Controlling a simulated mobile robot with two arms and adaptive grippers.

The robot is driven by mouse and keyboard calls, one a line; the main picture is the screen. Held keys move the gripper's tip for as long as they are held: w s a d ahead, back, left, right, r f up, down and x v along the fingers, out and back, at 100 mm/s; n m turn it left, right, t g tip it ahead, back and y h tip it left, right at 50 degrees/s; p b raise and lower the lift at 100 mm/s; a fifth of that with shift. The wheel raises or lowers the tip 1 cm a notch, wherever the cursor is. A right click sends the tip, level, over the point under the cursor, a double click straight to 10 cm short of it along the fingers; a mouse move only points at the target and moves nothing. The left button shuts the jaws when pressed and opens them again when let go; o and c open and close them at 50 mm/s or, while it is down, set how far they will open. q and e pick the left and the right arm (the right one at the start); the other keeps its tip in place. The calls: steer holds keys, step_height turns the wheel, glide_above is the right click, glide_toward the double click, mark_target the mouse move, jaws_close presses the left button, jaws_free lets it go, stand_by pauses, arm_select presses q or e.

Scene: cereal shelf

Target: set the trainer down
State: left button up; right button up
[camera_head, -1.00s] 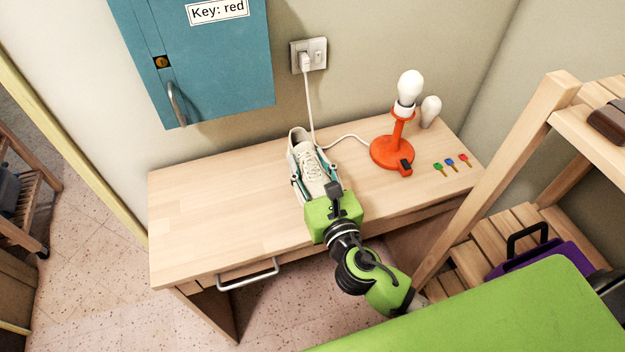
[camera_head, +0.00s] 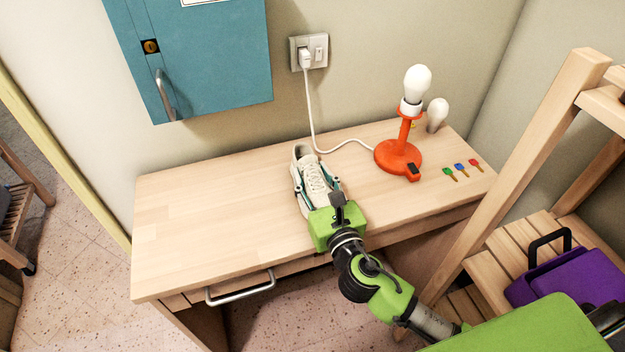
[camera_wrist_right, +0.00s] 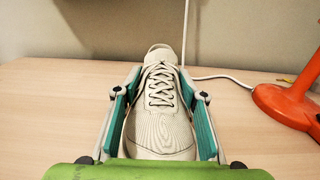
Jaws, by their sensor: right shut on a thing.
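A cream-white trainer (camera_head: 312,177) with laces is at the middle of the wooden desk, its heel towards the wall. My right gripper (camera_head: 316,188) is shut on the trainer, one finger along each side. In the right wrist view the trainer (camera_wrist_right: 160,108) sits upright between the teal finger pads of the gripper (camera_wrist_right: 161,112). It is at or very close to the desk top (camera_head: 220,215); I cannot tell whether the sole touches. My left gripper is not in view.
An orange lamp (camera_head: 398,157) with a white bulb stands right of the trainer, its cord running to the wall socket (camera_head: 309,52). The desk's left half is clear. A wooden shelf (camera_head: 500,165) stands at right.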

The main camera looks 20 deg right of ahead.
steer(key=o, duration=1.3)
steer(key=shift+f, duration=0.1)
